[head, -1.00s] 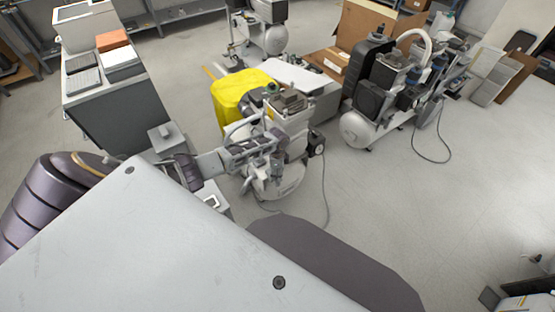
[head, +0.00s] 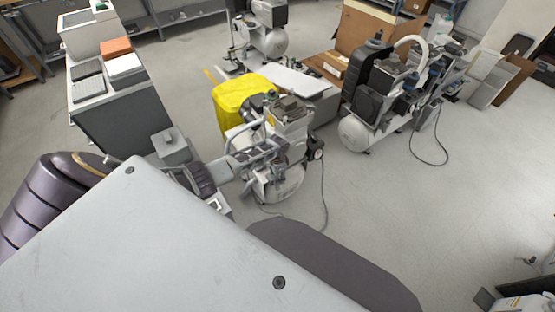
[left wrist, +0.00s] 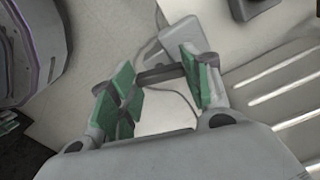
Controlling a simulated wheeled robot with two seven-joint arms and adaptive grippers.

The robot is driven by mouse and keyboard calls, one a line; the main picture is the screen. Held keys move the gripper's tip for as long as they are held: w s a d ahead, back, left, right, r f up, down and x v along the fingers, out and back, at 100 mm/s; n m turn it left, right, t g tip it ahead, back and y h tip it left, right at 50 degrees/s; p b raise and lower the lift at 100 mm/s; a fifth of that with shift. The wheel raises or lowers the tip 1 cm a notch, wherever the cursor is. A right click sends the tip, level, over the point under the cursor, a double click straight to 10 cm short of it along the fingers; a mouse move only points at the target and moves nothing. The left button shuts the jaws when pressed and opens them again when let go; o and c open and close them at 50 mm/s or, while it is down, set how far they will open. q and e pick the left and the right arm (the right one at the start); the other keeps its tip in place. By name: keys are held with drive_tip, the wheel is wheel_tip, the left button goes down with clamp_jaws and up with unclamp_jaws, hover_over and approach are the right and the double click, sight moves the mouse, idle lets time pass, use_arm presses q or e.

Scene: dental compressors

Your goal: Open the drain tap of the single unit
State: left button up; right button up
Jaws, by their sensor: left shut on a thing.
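The single unit is a small compressor with a white tank (head: 288,187) and a grey pump head (head: 292,110), standing on the floor in the middle of the head view. My left gripper (head: 272,166) is at its near side, just above the tank. In the left wrist view its green-padded fingers are closed on a short dark bar (left wrist: 160,74), which looks like the drain tap's lever. The tap's body and how far the lever is turned cannot be made out. My right gripper is in neither view.
A larger compressor (head: 375,105) stands to the right, and another (head: 266,35) at the back. A grey cabinet (head: 125,115) is at the left.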

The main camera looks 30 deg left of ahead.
use_arm(q)
drive_tip(key=shift+n+p, duration=0.8)
drive_tip(key=shift+n, duration=0.8)
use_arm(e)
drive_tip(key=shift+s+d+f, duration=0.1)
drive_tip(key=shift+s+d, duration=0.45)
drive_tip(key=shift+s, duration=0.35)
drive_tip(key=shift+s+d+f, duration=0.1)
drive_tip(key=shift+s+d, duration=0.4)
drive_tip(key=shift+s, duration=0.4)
use_arm(q)
drive_tip(key=o, duration=1)
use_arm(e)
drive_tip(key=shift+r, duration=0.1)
use_arm(q)
drive_tip(key=shift+r, duration=0.15)
drive_tip(key=shift+r, duration=5.85)
drive_tip(key=shift+s, duration=0.15)
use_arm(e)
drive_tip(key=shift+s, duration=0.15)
